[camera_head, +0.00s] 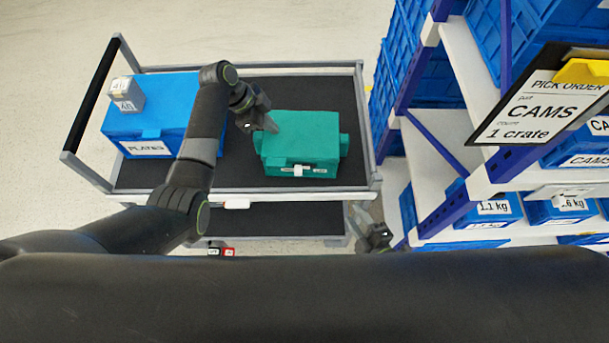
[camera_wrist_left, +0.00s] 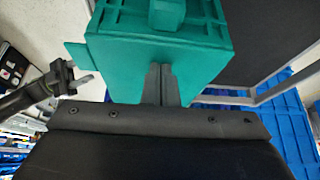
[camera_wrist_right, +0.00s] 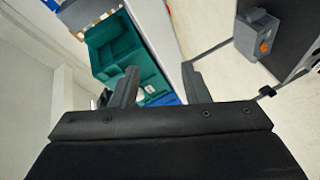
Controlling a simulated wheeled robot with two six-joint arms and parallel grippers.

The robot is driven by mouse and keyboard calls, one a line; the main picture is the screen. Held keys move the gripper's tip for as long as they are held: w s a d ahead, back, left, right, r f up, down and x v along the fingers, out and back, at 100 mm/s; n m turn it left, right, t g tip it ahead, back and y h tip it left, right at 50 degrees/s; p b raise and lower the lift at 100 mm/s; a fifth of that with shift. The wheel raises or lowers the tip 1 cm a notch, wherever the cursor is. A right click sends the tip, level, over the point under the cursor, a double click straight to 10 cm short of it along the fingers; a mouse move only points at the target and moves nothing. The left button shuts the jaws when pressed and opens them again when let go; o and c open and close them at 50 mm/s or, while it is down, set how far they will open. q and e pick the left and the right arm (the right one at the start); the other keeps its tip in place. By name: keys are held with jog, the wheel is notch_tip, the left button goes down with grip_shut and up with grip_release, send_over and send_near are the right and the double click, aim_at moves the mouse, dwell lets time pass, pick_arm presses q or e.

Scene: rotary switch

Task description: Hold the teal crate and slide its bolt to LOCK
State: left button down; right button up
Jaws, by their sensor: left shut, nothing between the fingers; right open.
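The teal crate (camera_head: 305,135) sits on the cart's upper shelf, right of centre. Its front face carries a pale bolt (camera_head: 298,170) between two small labels too small to read. My left gripper (camera_head: 273,128) is shut and empty at the crate's left end. In the left wrist view its fingertips (camera_wrist_left: 162,68) overlap the teal crate wall (camera_wrist_left: 120,65); I cannot tell whether they touch it. My right gripper (camera_head: 381,236) is open and empty, off the cart's front right corner, apart from the crate. The right wrist view shows the crate (camera_wrist_right: 108,45) beyond its open fingers (camera_wrist_right: 159,68).
A blue crate (camera_head: 165,85) labelled PLATES, with a grey box (camera_head: 126,95) on it, stands on the cart's left. The cart's metal rim (camera_head: 290,191) edges the shelf. Blue racking (camera_head: 415,60) with bins stands close on the right, with a CAMS order board (camera_head: 545,100).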

jog(key=a+r+n+g+y, duration=0.1)
jog(key=a+r+n+y, duration=0.45)
jog(key=r+n, duration=0.2)
jog(key=x, duration=1.2)
jog(key=shift+a+f, duration=0.1)
jog(key=shift+a, duration=0.1)
grip_shut()
